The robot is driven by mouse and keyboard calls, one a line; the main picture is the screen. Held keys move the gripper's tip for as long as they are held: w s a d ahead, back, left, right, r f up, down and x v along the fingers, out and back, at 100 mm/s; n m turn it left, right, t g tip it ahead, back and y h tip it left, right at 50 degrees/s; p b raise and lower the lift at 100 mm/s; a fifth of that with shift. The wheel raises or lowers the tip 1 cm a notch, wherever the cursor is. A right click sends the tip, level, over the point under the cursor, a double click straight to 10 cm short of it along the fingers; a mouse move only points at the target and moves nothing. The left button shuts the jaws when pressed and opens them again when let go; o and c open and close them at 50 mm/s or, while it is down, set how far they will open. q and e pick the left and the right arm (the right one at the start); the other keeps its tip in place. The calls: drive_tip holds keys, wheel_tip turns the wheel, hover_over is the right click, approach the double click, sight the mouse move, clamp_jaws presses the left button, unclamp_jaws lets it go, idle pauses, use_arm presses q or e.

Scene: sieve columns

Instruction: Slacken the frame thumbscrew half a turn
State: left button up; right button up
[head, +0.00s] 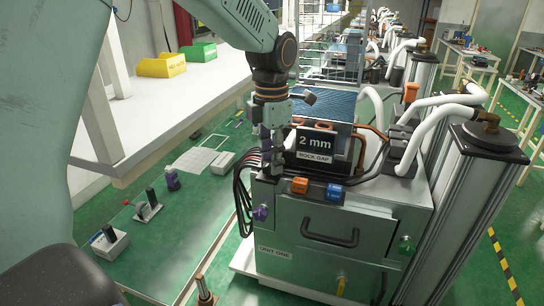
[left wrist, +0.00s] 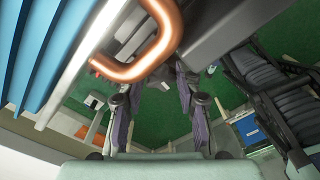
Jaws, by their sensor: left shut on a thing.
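My left gripper (head: 271,165) points down at the left edge of the machine's top, just left of the dark "2 mm MOCK GAP" sign (head: 315,144). In the left wrist view its two fingers (left wrist: 152,90) stand apart with dark, purple-grey pads. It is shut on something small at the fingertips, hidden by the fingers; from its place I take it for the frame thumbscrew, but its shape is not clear. A purple knob (head: 261,212) and a green knob (head: 404,245) sit on the cabinet front (head: 330,235). My right gripper is not in view.
A copper pipe (left wrist: 150,60) curves close above the fingers in the left wrist view. Black cables (head: 243,190) hang beside the cabinet. Orange (head: 300,185) and blue (head: 335,194) blocks sit on its front edge. A white bench (head: 165,95) with yellow and green bins is at left.

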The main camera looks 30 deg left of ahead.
sight(270, 162)
use_arm(q)
drive_tip(key=shift+w+r+n, duration=0.1)
drive_tip(key=shift+n, duration=0.5)
drive_tip(key=o, duration=1.2)
drive_tip(key=shift+a, duration=0.1)
drive_tip(key=shift+c, duration=0.2)
wheel_tip(270, 162, up, 12)
idle(0.4)
